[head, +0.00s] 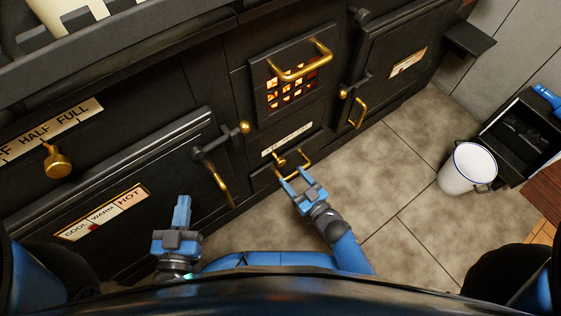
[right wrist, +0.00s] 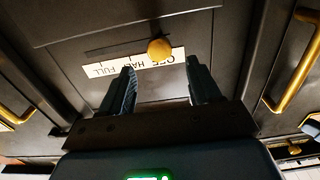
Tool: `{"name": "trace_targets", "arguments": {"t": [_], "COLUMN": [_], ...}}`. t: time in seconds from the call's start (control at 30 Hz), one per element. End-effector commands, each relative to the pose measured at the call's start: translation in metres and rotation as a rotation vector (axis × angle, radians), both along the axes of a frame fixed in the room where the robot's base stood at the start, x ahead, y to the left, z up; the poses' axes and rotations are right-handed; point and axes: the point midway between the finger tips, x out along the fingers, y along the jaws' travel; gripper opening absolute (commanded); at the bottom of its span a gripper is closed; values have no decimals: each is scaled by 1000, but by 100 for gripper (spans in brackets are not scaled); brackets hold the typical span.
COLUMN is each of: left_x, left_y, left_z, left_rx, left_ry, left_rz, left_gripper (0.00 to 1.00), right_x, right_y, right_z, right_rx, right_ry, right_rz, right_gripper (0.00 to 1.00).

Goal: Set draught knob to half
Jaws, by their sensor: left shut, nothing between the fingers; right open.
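A brass knob (right wrist: 160,48) sits on a slot above a white OFF HALF FULL plate (right wrist: 137,66), which reads upside down in the right wrist view. The knob is at the OFF end. In the head view this plate (head: 287,140) is on the low panel under the glowing fire grate, too small to read. My right gripper (head: 291,175) is open in front of that panel. In the right wrist view its fingers (right wrist: 160,68) point at the plate with the knob ahead between them, apart from it. My left gripper (head: 182,203) is shut and empty at lower left.
Another OFF HALF FULL plate (head: 48,130) with a brass knob (head: 57,162) is at far left. A COOL WARM HOT plate (head: 102,212) is below. Brass handles stick out from the stove doors. A white bucket (head: 466,168) stands right; the floor between is clear.

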Motion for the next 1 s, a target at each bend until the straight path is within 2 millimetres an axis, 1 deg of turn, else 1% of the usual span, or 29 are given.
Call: {"name": "trace_targets", "arguments": {"t": [0.03,0.2,0.43,0.63,0.93,1.0], "left_x": [0,0,0,0,0,0], "left_y": [0,0,0,0,0,0], "left_z": [-7,-19,-30,-33,-32,-32], "left_rx": [0,0,0,0,0,0], "left_ry": [0,0,0,0,0,0], "left_rz": [0,0,0,0,0,0], "left_gripper": [0,0,0,0,0,0], "right_x": [8,30,53,62,63,63], "right_y": [6,22,38,45,45,45], "right_z": [-3,-3,-2,-1,0,0], "right_rx": [2,0,0,-1,-1,-1], "right_ry": [-4,-4,-1,-1,-1,-1], "right_rz": [3,2,0,-1,-1,-1], "right_gripper": [62,62,62,62,62,52]}}
